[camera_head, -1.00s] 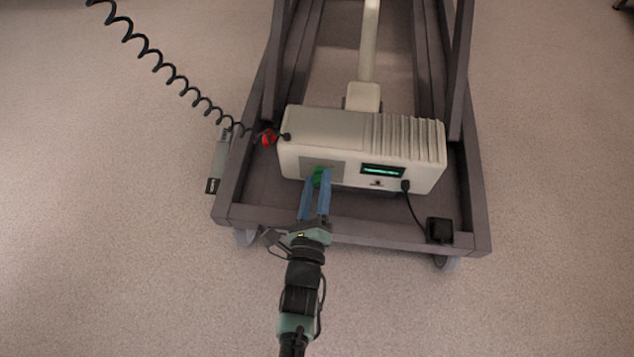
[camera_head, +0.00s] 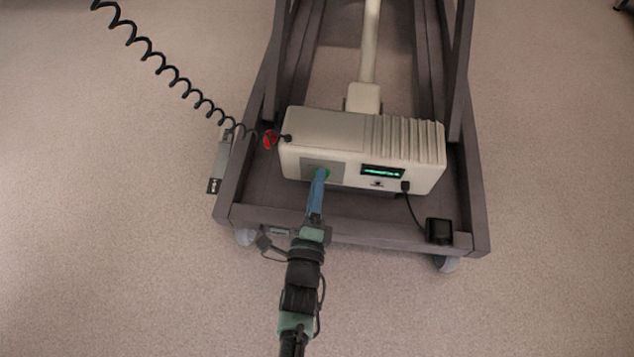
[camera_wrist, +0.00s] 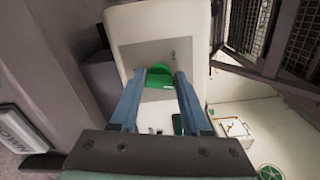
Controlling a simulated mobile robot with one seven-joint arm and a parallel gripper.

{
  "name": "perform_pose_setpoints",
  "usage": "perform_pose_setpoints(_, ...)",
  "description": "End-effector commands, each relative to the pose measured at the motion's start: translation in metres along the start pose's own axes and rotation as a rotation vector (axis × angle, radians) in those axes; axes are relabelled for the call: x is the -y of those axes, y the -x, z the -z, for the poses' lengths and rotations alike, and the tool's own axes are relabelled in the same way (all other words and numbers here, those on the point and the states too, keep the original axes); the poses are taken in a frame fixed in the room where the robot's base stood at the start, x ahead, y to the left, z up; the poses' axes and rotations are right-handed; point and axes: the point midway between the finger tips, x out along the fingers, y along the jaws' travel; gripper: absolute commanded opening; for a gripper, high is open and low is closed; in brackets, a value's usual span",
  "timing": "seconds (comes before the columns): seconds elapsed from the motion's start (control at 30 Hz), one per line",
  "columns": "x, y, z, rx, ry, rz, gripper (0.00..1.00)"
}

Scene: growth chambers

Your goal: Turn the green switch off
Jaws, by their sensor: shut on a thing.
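The green switch (camera_head: 325,172) is on the grey panel at the left of the front of a cream box (camera_head: 330,130). In the wrist view the green switch (camera_wrist: 159,77) sits between the two blue fingertips, with a rounded green part showing. My gripper (camera_head: 320,175) is shut on the switch, one finger on each side. In the head view the fingers line up almost edge-on, so one largely hides the other and most of the switch is covered. The wrist view also shows my gripper (camera_wrist: 161,78) straddling the switch in front of the grey panel (camera_wrist: 138,54).
The box sits on a dark wheeled frame (camera_head: 365,235) whose front bar lies below my fingers. A lit display (camera_head: 382,171), a cable and a black adapter (camera_head: 439,230) are to the right. A red part (camera_head: 269,139) and coiled cord (camera_head: 175,75) are left.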

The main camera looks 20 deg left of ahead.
Motion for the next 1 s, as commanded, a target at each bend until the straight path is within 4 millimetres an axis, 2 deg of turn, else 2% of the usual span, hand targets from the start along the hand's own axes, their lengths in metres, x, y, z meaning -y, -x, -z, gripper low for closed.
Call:
perform_pose_setpoints(0.6,-0.0031,0.0007,0.0020,-0.002,0.586,-0.001,0.00)
perform_pose_setpoints(1.0,-0.0043,0.0007,0.0035,-0.003,0.893,-0.001,0.00)
